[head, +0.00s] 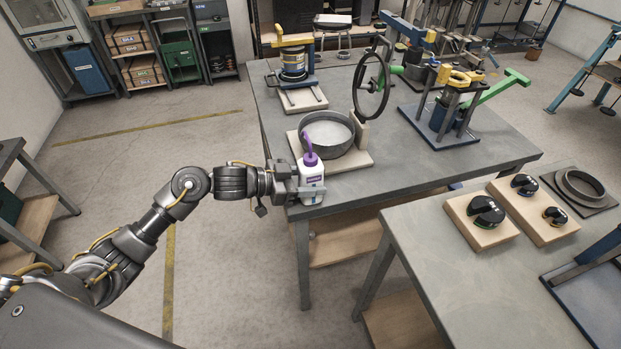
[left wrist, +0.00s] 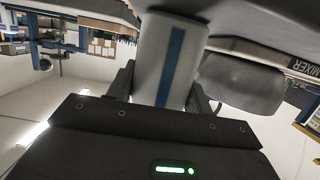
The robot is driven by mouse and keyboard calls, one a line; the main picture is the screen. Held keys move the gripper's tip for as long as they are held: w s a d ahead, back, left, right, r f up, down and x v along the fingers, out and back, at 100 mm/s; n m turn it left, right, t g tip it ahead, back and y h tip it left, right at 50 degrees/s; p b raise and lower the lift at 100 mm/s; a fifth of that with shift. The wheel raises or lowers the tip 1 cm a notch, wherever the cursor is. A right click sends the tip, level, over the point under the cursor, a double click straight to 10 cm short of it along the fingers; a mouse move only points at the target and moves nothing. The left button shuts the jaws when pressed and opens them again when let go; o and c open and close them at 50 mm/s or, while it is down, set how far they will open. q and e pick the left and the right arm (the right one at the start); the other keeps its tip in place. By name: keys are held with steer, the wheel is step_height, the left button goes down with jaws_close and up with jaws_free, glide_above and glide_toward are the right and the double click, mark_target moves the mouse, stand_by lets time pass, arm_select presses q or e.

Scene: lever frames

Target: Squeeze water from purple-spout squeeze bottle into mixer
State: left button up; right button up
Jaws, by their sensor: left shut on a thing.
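The spout top overlaps the bowl's near left rim in the picture. My right gripper is not in view.
The far table (head: 400,172) also holds a yellow-topped press (head: 293,62) and a lever frame with a green handle (head: 500,88). A nearer table (head: 425,245) at the right carries wooden blocks with black knobs (head: 487,212). Floor is open at the left.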

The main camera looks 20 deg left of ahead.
mark_target(299, 173)
arm_select(q)
steer(key=shift+r+p, duration=1.5)
steer(key=shift+p, duration=0.1)
steer(key=s+a+r, duration=0.5)
steer(key=s+a, duration=0.2)
steer(key=s, duration=0.3)
steer(key=shift+s+a+n+t+y, duration=0.25)
steer(key=shift+s+n+t+y, duration=0.05)
steer(key=shift+s+n+t, duration=0.1)
